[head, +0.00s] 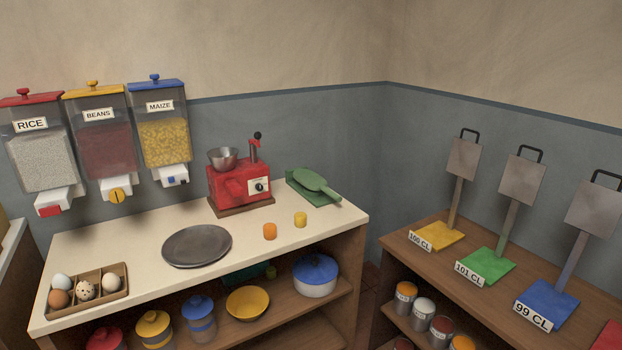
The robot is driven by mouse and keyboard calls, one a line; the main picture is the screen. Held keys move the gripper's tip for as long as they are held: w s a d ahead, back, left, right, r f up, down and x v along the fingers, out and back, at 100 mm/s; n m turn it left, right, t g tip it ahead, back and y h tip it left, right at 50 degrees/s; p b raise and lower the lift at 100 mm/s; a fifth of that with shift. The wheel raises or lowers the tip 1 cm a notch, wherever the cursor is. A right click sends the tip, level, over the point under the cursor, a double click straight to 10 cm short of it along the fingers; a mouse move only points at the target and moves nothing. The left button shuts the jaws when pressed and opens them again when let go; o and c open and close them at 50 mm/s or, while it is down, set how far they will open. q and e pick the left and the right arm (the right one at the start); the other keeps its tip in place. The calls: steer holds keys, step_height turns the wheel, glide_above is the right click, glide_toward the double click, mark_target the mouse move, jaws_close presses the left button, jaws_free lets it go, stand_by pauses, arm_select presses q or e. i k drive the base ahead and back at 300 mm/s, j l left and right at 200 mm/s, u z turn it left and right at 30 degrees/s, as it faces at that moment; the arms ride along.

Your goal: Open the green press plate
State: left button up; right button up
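A green press (315,186) stands at the back right of the cream counter, near the blue-grey wall. Its round upper plate, with a handle pointing to the front right, lies low over a flat rectangular green base. The upper plate looks closed or nearly closed; I cannot tell whether a gap lies between it and the base. Neither of my grippers is in view.
A red grinder (238,185) with a metal bowl stands left of the press. A dark round plate (197,246) and egg tray (88,291) lie further left.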

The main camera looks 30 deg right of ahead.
mark_target(309, 179)
steer(key=i+l+z, duration=0.7)
steer(key=i, duration=0.2)
